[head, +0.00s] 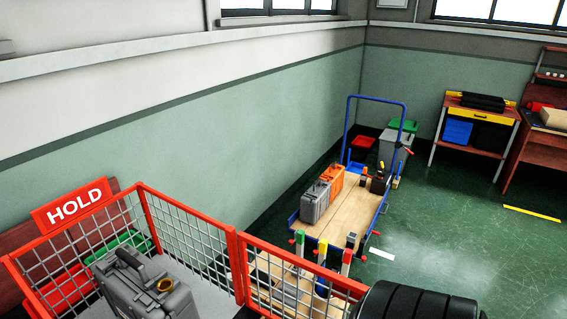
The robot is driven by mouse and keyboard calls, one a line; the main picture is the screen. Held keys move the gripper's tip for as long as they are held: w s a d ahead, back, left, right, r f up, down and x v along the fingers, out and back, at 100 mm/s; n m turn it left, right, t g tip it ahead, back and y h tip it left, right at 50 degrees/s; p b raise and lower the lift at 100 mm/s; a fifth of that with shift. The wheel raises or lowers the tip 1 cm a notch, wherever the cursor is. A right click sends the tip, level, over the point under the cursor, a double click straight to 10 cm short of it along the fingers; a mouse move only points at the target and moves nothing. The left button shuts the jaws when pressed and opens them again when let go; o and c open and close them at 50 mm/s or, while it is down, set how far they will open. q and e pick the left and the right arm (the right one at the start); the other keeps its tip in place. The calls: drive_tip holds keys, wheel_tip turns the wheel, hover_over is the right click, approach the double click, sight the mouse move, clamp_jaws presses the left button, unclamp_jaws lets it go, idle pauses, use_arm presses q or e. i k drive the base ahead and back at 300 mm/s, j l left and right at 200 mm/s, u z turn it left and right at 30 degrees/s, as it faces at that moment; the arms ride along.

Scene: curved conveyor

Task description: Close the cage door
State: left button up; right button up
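The cage (190,223) stands at the lower left, with a red frame, grey wire mesh and a red HOLD sign (74,204). A grey case (145,285) with a dark handle is inside it, with a gold ring on top. A red-framed mesh panel (300,263) extends to the right from a red corner post and looks like the cage door. It appears swung out from the cage, but its lower part is cut off, and I cannot tell its exact angle. Neither of my grippers is in view.
A black ribbed rounded object (415,303) covers the panel's right end. Beyond the panel stands a flat cart (352,212) with a blue handle, grey and orange cases and clamps. Benches (475,127) line the far right wall. Green floor (440,215) is clear right of the cart.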

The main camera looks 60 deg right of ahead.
sight(348, 289)
drive_tip(key=k+l+u, duration=0.1)
drive_tip(key=l, duration=0.25)
drive_tip(key=k+l+u, duration=0.15)
drive_tip(key=l, duration=0.25)
drive_tip(key=l+u, duration=0.1)
drive_tip(key=l, duration=0.25)
drive_tip(key=k+l+u, duration=0.1)
drive_tip(key=l, duration=0.25)
drive_tip(key=k+l+u, duration=0.15)
drive_tip(key=k+l, duration=0.15)
drive_tip(key=l, duration=0.25)
drive_tip(key=k+l, duration=0.2)
drive_tip(key=l, duration=0.15)
drive_tip(key=k+l, duration=0.15)
drive_tip(key=l, duration=0.25)
